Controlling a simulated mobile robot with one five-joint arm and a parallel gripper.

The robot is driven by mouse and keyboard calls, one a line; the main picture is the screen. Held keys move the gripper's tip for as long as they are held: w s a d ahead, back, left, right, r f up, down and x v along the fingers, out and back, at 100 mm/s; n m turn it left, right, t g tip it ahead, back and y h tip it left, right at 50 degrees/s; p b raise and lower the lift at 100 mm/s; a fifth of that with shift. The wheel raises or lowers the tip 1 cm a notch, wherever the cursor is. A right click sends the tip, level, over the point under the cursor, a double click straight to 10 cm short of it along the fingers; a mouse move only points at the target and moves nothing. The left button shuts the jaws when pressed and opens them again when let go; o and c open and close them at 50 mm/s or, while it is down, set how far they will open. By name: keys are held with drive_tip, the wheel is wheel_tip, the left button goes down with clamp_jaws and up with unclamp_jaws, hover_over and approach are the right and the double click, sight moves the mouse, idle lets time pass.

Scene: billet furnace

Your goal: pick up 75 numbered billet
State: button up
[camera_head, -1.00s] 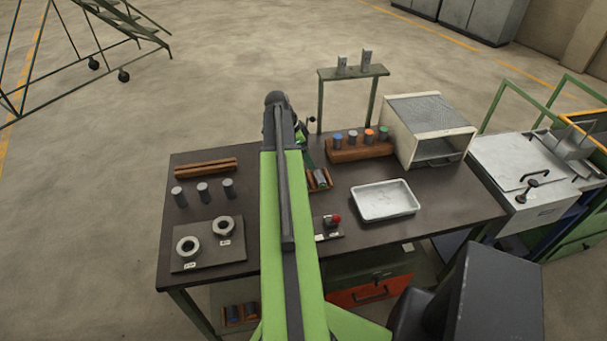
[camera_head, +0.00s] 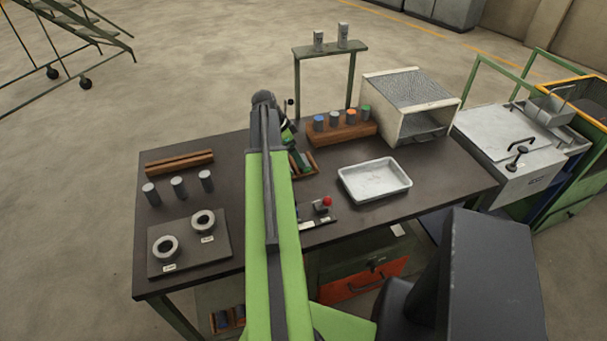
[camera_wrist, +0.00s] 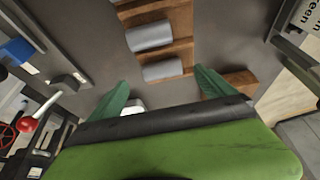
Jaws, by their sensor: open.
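In the wrist view two grey cylindrical billets lie on their sides in a wooden rack, an upper one (camera_wrist: 150,36) and a lower one (camera_wrist: 162,69). I cannot read a number on either, so I cannot tell which is 75. My gripper (camera_wrist: 162,88) is open, with its two green fingers spread apart below the billets in the picture and nothing seen gripped between them. A small pale object (camera_wrist: 132,107) shows by the left finger, partly hidden. In the head view the small wooden rack (camera_head: 313,168) is partly hidden by my arm.
Three grey cylinders (camera_head: 178,187) stand at the table's left. A wooden block (camera_head: 345,133) holds several colour-topped cylinders. A white tray (camera_head: 374,180) lies at right, with a box furnace (camera_head: 409,107) behind. A stand (camera_head: 330,48) carries two blocks. A red-knobbed device (camera_head: 322,206) sits in front.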

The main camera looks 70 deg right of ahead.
drive_tip(key=shift+x, duration=0.85)
drive_tip(key=b+x, duration=0.4)
drive_tip(key=x, duration=0.1)
drive_tip(key=shift+s+d+b, duration=0.15)
drive_tip(key=shift+d+b, duration=0.2)
drive_tip(key=shift+b, duration=0.05)
drive_tip(key=shift+r, duration=0.25)
clamp_jaws()
drive_tip(key=shift+r, duration=0.1)
wheel_tip(320, 180, up, 5)
drive_tip(key=p, duration=0.5)
drive_tip(key=s+r+p, duration=0.5)
drive_tip(key=s+p, duration=0.1)
drive_tip(key=s, duration=0.5)
drive_tip(key=shift+s+r, duration=0.3)
drive_tip(key=shift+s, duration=0.1)
